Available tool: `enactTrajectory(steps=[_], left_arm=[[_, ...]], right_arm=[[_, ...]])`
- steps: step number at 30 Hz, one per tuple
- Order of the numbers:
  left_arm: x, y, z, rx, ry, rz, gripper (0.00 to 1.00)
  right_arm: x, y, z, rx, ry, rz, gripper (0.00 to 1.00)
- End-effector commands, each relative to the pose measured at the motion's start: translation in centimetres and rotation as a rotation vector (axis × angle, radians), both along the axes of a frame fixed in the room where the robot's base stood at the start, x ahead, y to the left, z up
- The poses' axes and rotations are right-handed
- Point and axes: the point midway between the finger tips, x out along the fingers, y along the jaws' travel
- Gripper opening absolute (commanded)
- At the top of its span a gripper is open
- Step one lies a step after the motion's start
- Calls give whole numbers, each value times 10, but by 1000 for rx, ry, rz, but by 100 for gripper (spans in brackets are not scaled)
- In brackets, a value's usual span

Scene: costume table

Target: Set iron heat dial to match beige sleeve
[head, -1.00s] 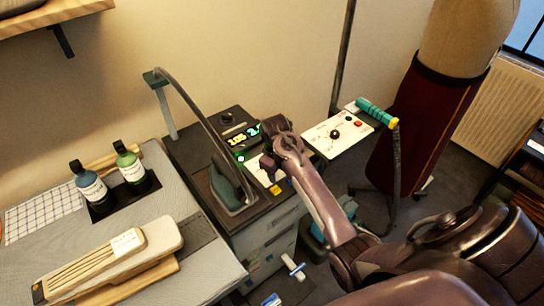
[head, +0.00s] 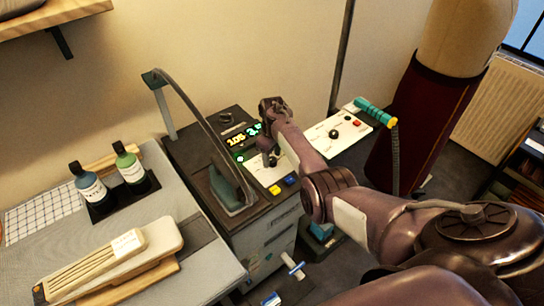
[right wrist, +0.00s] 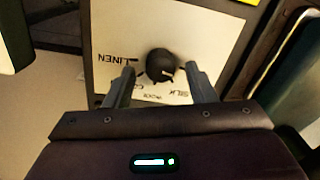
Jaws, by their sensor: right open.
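The heat dial (right wrist: 160,65) is a round black knob on a pale panel (right wrist: 205,40), with LINEN on its left and SILK on its right in the right wrist view. Other labels below it are partly hidden. A light mark shows on the knob; its exact setting is hard to tell. My right gripper (right wrist: 163,82) is open, one finger on each side of the knob; contact cannot be told. In the head view the right gripper (head: 269,158) points down over the station panel, beside the dark iron (head: 230,187). A beige sleeve-shaped piece (head: 120,258) with a paper tag lies on the left table. My left gripper is out of view.
A lit display (head: 243,136) sits behind the panel, and yellow (head: 275,189) and blue (head: 290,180) buttons sit in front. The iron's hose (head: 205,125) arches to the left. A white control box (head: 335,132) with a teal-handled tool (head: 374,110) stands at right. Two bottles (head: 110,180) stand on the left table.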

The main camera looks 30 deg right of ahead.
Motion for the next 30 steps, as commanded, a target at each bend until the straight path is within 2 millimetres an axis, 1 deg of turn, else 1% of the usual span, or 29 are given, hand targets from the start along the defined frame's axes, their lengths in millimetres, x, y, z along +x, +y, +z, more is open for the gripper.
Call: enactTrajectory(steps=[3,12,22,23,30], left_arm=[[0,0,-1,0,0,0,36],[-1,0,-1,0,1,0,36],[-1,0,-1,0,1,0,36],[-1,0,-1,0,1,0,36],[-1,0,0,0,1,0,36]], right_arm=[[0,0,-8,0,0,0,50],[0,0,-10,-1,0,0,50],[0,0,-10,-1,0,0,7],[0,0,-10,-1,0,0,6],[0,0,-10,-1,0,-23,6]])
